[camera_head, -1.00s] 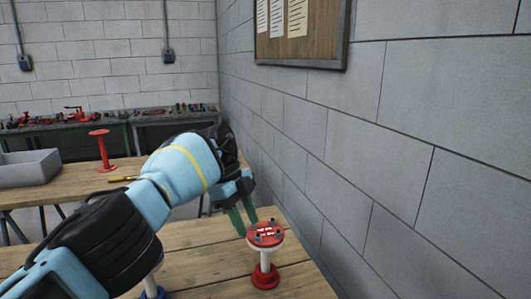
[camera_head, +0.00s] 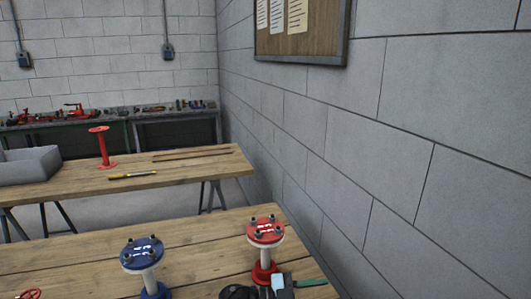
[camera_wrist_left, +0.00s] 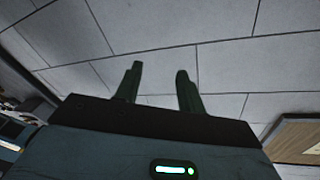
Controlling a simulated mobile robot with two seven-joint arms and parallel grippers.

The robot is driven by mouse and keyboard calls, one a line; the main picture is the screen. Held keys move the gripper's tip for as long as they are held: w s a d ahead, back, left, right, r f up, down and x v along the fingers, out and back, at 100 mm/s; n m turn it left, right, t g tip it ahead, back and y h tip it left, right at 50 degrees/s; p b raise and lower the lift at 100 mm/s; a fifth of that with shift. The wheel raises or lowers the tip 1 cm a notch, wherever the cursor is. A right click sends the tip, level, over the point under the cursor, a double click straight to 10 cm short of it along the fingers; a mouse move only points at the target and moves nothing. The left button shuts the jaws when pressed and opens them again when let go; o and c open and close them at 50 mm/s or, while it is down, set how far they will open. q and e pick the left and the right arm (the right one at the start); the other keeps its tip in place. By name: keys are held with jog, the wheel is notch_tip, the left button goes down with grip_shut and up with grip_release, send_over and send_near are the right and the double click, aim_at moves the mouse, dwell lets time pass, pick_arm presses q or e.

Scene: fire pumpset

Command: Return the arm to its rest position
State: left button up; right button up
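My left gripper (camera_head: 312,282) is at the bottom edge of the head view, low at the table's near right, with its green fingers pointing right. Most of the arm is out of the picture. In the left wrist view the two fingers (camera_wrist_left: 160,72) stand apart with nothing between them, facing the grey block wall. A red-topped flange stand (camera_head: 266,232) is upright just above the gripper in the picture. A blue-topped flange stand (camera_head: 142,254) is upright to its left. My right gripper is not in view.
The near wooden table (camera_head: 205,262) is bare between the stands. A red wheel (camera_head: 28,294) shows at bottom left. The far table (camera_head: 190,172) holds a red spool stand (camera_head: 103,148), a grey bin (camera_head: 28,166) and a yellow-handled tool (camera_head: 132,176). The block wall (camera_head: 400,170) closes the right side.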

pick_arm(q)
jog(key=s+a+f+n+t+y, duration=0.55)
jog(key=a+f+n+t, duration=0.2)
jog(key=a+n, duration=0.2)
jog(key=s+a+f+n+t+y, duration=0.4)
jog(key=a+f+n+t+y, duration=0.2)
jog(key=a+f+n, duration=0.3)
jog(key=s+a+f+n+g+y, duration=0.1)
jog(key=s+a+f+g+y, duration=0.1)
jog(key=s+a, duration=0.5)
jog(key=s+a+f+n+g+y, duration=0.1)
jog(key=s+a+f+g+y, duration=0.2)
jog(key=s, duration=1)
jog(key=a+f, duration=0.2)
jog(key=a, duration=0.2)
jog(key=shift+a+f, duration=0.2)
jog(key=shift+f, duration=0.05)
